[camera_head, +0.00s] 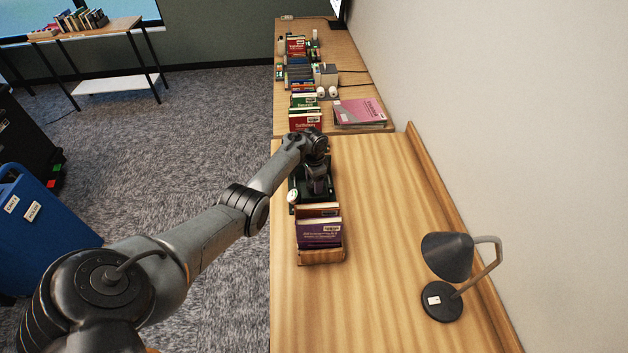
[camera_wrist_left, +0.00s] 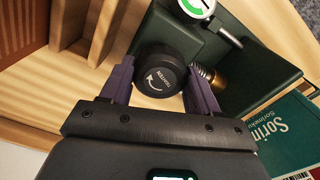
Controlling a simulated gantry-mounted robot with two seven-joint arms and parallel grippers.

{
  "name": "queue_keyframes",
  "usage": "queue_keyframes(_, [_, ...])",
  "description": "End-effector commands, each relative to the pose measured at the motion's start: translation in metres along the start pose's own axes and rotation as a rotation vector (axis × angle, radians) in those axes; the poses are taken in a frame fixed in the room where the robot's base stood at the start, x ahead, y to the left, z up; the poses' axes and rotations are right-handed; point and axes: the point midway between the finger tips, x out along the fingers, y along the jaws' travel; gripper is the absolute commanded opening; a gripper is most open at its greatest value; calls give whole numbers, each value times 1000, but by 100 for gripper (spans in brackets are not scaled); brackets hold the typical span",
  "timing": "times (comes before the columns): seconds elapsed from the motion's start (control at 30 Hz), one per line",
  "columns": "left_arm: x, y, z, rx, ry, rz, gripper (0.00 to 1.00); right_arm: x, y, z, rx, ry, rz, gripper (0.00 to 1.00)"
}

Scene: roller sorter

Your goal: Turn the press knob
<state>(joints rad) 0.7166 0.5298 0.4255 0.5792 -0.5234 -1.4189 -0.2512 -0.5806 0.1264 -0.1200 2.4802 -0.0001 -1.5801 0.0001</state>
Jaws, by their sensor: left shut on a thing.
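The press knob (camera_wrist_left: 160,77) is a round black knob with a white curved arrow and lettering on its face, in the middle of the left wrist view. My left gripper (camera_wrist_left: 160,88) is shut on the knob, with one purple-grey finger on either side of it. The dark green press (camera_wrist_left: 245,72) lies around and behind the knob, with a brass threaded part beside it. In the head view, the press (camera_head: 298,203) is mostly hidden under my left gripper (camera_head: 317,190). My right gripper is not in view.
A row of books (camera_head: 319,233) stands directly in front of the press on the wooden table (camera_head: 385,200). More books (camera_head: 305,121) stand behind it. A black desk lamp (camera_head: 447,257) stands at the right. The table between lamp and press is clear.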

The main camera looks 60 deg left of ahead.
Motion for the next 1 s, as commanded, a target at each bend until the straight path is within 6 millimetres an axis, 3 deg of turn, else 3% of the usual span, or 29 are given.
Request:
queue_keyframes(0.6, [0, -1, 0, 536, 1, -1, 30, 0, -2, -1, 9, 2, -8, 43])
queue_keyframes(1.0, [0, 0, 0, 691, 1, 0, 30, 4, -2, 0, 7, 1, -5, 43])
